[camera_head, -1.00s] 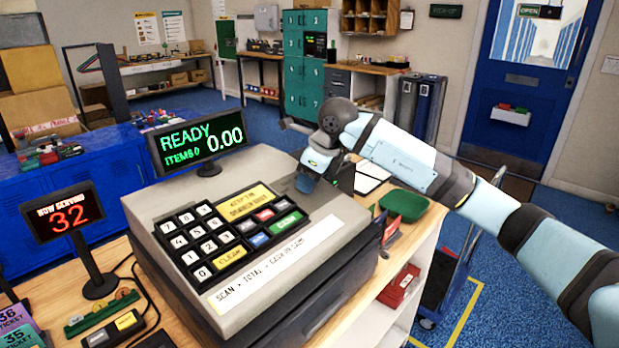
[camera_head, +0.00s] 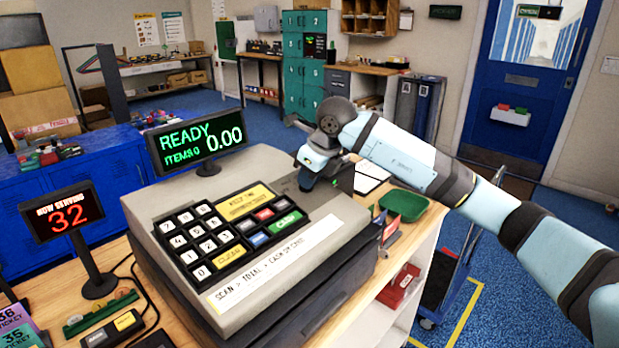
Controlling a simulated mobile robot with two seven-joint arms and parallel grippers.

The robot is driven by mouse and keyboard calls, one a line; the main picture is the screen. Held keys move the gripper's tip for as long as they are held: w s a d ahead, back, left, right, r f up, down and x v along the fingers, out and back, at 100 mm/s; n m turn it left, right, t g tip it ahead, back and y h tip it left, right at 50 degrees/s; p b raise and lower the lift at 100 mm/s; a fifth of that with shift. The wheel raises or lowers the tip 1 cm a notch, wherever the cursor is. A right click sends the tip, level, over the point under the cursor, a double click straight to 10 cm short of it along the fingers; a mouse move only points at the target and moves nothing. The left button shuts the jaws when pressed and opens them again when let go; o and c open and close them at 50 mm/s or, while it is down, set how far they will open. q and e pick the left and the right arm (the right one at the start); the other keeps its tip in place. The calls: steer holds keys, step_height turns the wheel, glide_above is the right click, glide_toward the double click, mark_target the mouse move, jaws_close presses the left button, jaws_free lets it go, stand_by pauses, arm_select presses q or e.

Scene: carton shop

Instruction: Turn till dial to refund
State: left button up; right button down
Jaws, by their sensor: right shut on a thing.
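The grey till (camera_head: 315,215) stands on the wooden counter, with a keypad of white, yellow and coloured keys on its sloped top. Its display (camera_head: 196,143) reads READY, ITEMS 0 and 0.00. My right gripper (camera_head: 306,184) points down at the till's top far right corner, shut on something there. The dial itself does not show; it seems hidden behind the gripper fingers, so its setting cannot be read. My left gripper is not in view.
A NOW SERVING 32 sign (camera_head: 66,212) stands left of the till. A green tray (camera_head: 404,205) and a clipboard (camera_head: 369,177) lie right of it, close to my right arm. A red box (camera_head: 399,287) sits on a lower shelf.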

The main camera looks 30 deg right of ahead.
steer(key=m, duration=0.3)
steer(key=shift+a+f+m+h, duration=0.15)
steer(key=shift+f+m+h, duration=0.05)
steer(key=shift+m+h, duration=0.1)
steer(key=shift+m+b, duration=0.35)
steer(key=shift+m, duration=0.75)
steer(key=c, duration=1.2)
jaws_free()
